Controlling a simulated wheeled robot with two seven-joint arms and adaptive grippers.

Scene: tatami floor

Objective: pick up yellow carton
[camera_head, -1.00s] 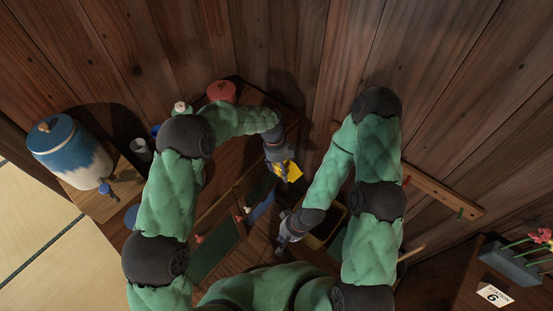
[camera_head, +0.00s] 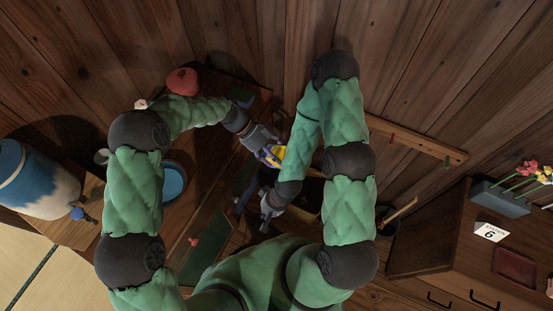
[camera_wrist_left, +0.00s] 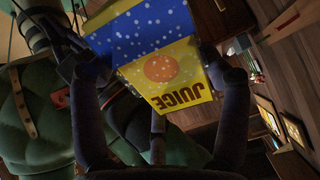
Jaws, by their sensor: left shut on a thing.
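The yellow carton (camera_head: 277,153) is mostly hidden in the head view by my left gripper (camera_head: 268,154), which is shut on it. In the left wrist view the carton (camera_wrist_left: 172,72) is large and close, with a blue panel with white dots, an orange fruit and the word JUICE upside down. The fingers of the left gripper (camera_wrist_left: 163,80) lie along its two sides. My right gripper (camera_head: 269,205) is below the left one in the head view, with nothing visible in it; its finger gap is too small to tell.
A blue and white drinks jug (camera_head: 35,180) stands at the left. A red round pot (camera_head: 182,81) and a blue bowl (camera_head: 172,181) are on the wooden furniture. A wooden peg rail (camera_head: 418,139) runs along the wall.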

